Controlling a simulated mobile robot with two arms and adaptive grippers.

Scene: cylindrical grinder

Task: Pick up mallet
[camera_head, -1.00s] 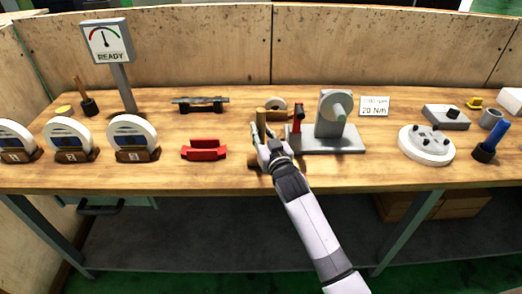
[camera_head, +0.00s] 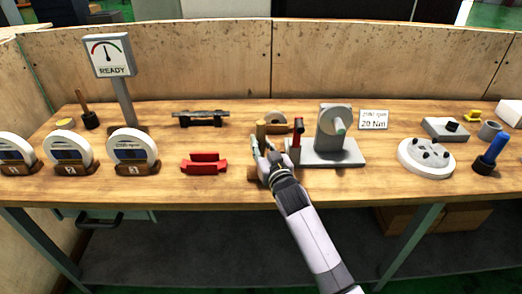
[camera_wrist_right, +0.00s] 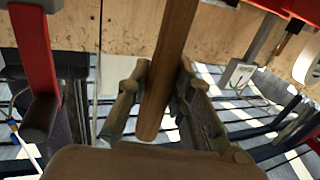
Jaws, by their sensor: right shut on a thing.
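The mallet's wooden handle (camera_wrist_right: 165,70) runs down from the top of the right wrist view and ends between the fingers of my right gripper (camera_wrist_right: 157,100). The gripper is shut on it. In the head view my right gripper (camera_head: 263,152) is over the front middle of the bench, left of the grey machine. A brown wooden piece (camera_head: 260,131) shows just beyond its fingertips. The mallet's head cannot be clearly told apart, and the hand hides part of this area. My left gripper is not in view.
The grey grinder-like machine (camera_head: 332,150) and a red upright part (camera_head: 297,132) stand close on the right. A red cradle (camera_head: 204,164) lies to the left. Numbered wheels (camera_head: 133,148) stand further left. Bare bench (camera_head: 380,165) shows right of the machine.

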